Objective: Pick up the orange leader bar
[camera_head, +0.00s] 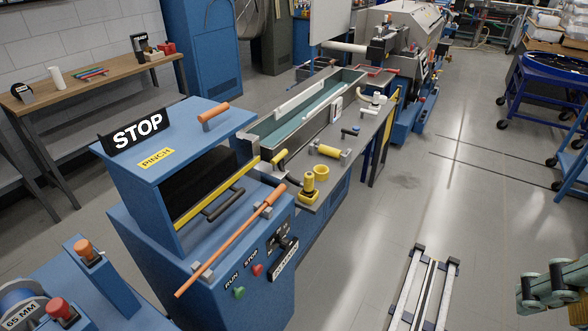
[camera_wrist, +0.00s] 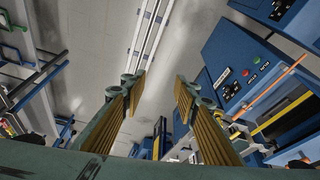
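The orange leader bar (camera_head: 231,239) is a long thin rod. It lies slantwise across small grey holders on the front top of the blue pinch machine (camera_head: 150,190). In the wrist view the bar (camera_wrist: 274,88) shows at the right, on the machine's panel side. My gripper (camera_wrist: 161,84) is open and empty in the wrist view, with its two yellow ribbed fingers wide apart. The bar is well to the right of the fingers there, not between them.
A STOP sign (camera_head: 137,135) and an orange handle (camera_head: 213,112) are on the machine's top. A teal-lined trough (camera_head: 305,108) and a yellow pot (camera_head: 321,172) stand behind. Floor rails (camera_head: 424,290) run at the lower right. Blue carts (camera_head: 540,85) stand far right; the aisle floor between is clear.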

